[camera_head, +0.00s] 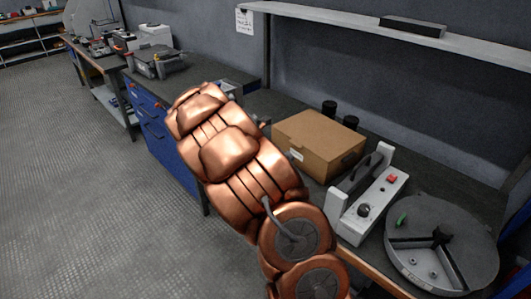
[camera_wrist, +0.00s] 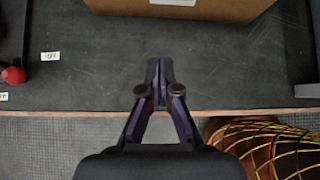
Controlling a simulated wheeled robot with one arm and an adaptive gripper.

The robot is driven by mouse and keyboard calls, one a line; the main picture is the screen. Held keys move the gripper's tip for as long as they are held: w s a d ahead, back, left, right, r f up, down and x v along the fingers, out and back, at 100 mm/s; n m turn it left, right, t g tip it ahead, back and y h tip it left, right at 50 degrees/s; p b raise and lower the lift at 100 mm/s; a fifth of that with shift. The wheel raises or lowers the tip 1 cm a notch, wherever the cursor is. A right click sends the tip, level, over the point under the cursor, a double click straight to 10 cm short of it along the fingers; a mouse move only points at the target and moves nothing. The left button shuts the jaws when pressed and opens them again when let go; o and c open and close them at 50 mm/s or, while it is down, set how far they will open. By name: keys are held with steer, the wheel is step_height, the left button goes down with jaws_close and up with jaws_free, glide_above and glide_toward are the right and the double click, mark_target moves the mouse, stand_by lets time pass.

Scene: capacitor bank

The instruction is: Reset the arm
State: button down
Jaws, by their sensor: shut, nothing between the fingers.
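My copper-coloured arm reaches from the bottom of the head view up over the front of the bench; its end is mostly hidden there behind the arm itself. In the wrist view my gripper (camera_wrist: 160,76) is shut, its two dark fingers together with nothing between them. It points over the dark bench top (camera_wrist: 215,72), across its wooden front edge. A cardboard box (camera_wrist: 185,9) lies ahead of the fingertips with a visible gap. The box (camera_head: 317,144) also shows on the bench in the head view, right of my arm.
A white device with a red button (camera_head: 392,179) and a round grey turntable (camera_head: 455,262) stand right of the box. Two black cylinders (camera_head: 329,108) stand behind it. A red knob (camera_wrist: 13,75) lies left of my gripper. A shelf (camera_head: 340,22) runs above. The floor (camera_head: 85,180) at left is clear.

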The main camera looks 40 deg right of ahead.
steer(key=shift+r, duration=0.1)
steer(key=s+a+r+m+g+y+p, duration=0.1)
steer(key=s+a+r+m+y+p, duration=0.15)
steer(key=s+a+r+m, duration=0.95)
steer(key=s+a+r+m+y+p, duration=0.1)
steer(key=s+a+m+y+p, duration=0.1)
steer(key=s+a, duration=0.9)
steer(key=s+a+r+m+g+y+p, duration=0.1)
steer(key=s+a+m+y, duration=0.3)
steer(key=s+a, duration=0.7)
steer(key=shift+s+a+r+m+p, duration=0.3)
steer(key=shift+a+r+m+p, duration=0.15)
steer(key=shift+a, duration=0.35)
steer(key=shift+w+y, duration=0.1)
steer(key=shift+y, duration=0.15)
